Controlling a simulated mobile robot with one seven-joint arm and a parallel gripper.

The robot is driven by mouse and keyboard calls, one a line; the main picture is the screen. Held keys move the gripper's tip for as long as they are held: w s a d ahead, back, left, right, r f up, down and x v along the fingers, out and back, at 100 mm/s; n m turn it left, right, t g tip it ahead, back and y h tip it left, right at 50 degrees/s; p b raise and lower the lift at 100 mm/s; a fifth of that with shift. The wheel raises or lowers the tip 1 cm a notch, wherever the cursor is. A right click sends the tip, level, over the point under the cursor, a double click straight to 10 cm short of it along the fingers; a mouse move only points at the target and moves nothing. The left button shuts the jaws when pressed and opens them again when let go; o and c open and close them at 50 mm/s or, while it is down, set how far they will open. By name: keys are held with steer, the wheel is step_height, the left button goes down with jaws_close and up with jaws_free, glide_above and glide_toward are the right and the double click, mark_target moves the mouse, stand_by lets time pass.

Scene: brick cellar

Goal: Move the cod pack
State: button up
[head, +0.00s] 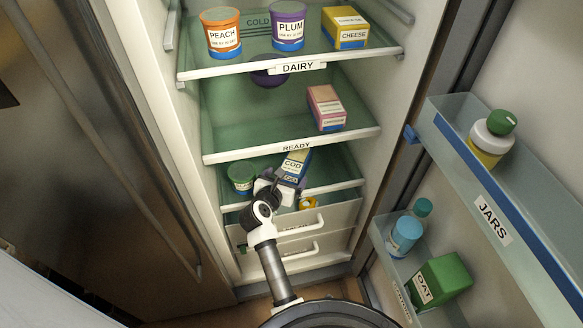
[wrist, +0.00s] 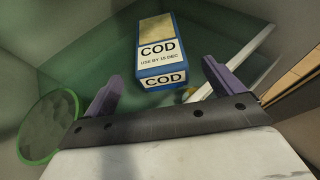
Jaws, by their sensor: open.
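The cod pack (head: 294,164) is a blue, white and yellow box on the lowest glass shelf of the open fridge. In the wrist view the cod pack (wrist: 158,58) lies ahead of my gripper, between the lines of its two purple fingers. My gripper (wrist: 162,88) is open, with the near end of the pack close to the gap between the fingertips. I cannot tell whether they touch it. In the head view my gripper (head: 278,184) reaches into the lowest shelf and hides part of the pack's near end.
A green-rimmed tub (head: 241,178) stands just left of my gripper. A pink box (head: 326,108) is on the READY shelf (head: 290,147) above. Peach (head: 221,34), plum (head: 288,25) and cheese (head: 345,28) are on the DAIRY shelf. The open door with its JARS rack (head: 480,190) is at right.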

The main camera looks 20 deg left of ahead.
mark_target(291, 170)
steer(key=shift+p+x, duration=0.5)
steer(key=shift+x, duration=2.7)
steer(key=shift+f, duration=0.1)
steer(key=shift+c, duration=0.2)
steer(key=c, duration=1.3)
